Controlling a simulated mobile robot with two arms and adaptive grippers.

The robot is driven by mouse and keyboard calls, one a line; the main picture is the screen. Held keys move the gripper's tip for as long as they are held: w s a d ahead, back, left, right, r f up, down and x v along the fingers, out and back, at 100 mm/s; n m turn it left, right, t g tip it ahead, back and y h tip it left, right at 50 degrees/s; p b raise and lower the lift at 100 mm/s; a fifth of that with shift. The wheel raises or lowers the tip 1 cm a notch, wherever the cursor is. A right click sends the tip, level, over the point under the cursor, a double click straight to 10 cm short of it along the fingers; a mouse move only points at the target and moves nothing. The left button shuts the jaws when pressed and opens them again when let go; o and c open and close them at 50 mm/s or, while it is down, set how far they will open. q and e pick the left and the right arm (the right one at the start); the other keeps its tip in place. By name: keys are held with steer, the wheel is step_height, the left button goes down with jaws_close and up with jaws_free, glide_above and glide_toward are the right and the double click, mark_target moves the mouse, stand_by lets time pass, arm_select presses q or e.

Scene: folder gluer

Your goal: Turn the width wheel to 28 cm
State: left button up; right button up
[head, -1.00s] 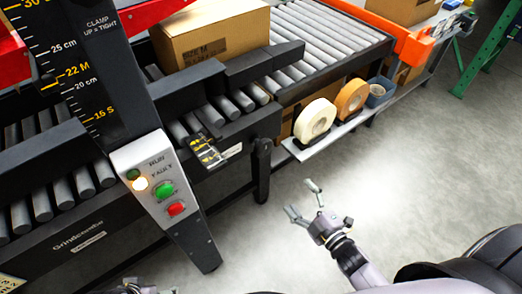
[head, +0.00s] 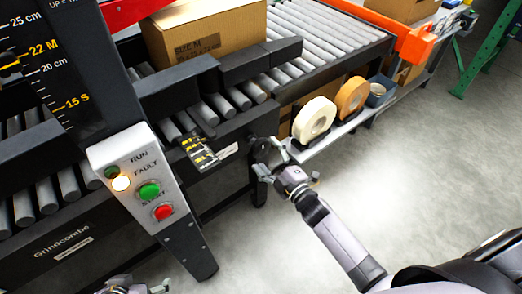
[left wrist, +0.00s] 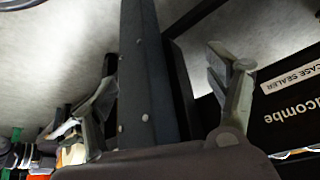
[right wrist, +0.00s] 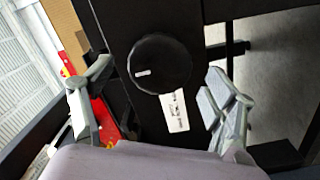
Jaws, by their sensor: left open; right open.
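The width wheel (right wrist: 160,64) is a round black knob with a white mark, which points left in the right wrist view. In the head view the wheel (head: 259,147) is a small dark shape at the end of the black rail, partly behind my right gripper (head: 268,159). My right gripper's open fingers show on either side of the wheel in its wrist view, apart from it. A black and yellow scale label (head: 199,152) lies on the rail; its reading is too small to tell. My left gripper (left wrist: 160,82) is open and empty, low by the machine's dark post.
The control panel (head: 142,181) has a lit amber lamp and green and red buttons. A size M carton (head: 205,35) sits on the rollers. Tape rolls (head: 314,120) stand on a shelf right of my right gripper. The grey floor is clear at lower right.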

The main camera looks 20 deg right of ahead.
mark_target(263, 150)
arm_select(q)
steer(key=shift+w+d+r+t, duration=0.2)
steer(key=shift+w+t, duration=0.1)
steer(key=shift+w, duration=0.25)
steer(key=shift+w+d+r+t, duration=0.2)
steer(key=shift+w+t, duration=0.1)
steer(key=shift+w, duration=0.25)
steer(key=shift+w+d+r+t, duration=0.2)
steer(key=shift+w+t, duration=0.1)
steer(key=shift+w, duration=0.25)
arm_select(e)
steer(key=shift+x, duration=1.7)
steer(key=shift+c, duration=0.4)
steer(key=c, duration=1.1)
